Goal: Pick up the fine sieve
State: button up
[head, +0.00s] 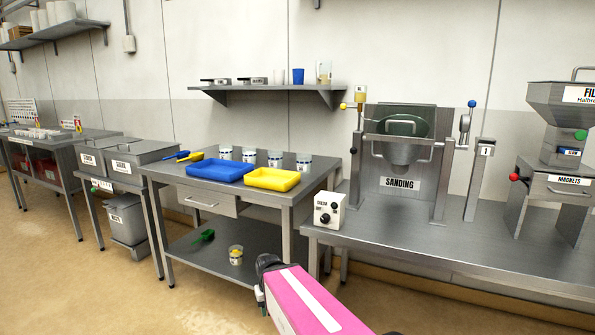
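I cannot pick out the fine sieve for certain. Two flat, dark-rimmed things with pale labels, a left one (215,80) and a right one (252,80), lie on the wall shelf and could be sieves. Their labels are too small to read. Part of my pink arm shows at the bottom middle, with a dark joint at its far end, in front of the tables and well below the shelf. I see no gripper fingers.
A steel table (215,198) holds a blue tray (220,172), a yellow tray (272,179), several labelled jars and scoops. To its right, a bench (400,234) carries the SANDING machine (402,155) and a control box (328,210). The floor at lower left is clear.

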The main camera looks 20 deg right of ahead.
aim_at(212, 82)
jog(key=i+j, duration=0.2)
jog(key=j, duration=0.15)
jog(key=i+j, duration=0.15)
jog(key=j, duration=0.25)
jog(key=i+j+z, duration=0.1)
jog(key=j, duration=0.25)
jog(key=i+j, duration=0.25)
jog(key=j, duration=0.15)
jog(key=i+j, duration=0.2)
jog(key=j, duration=0.15)
jog(key=i+j+z, duration=0.1)
jog(key=j, duration=0.3)
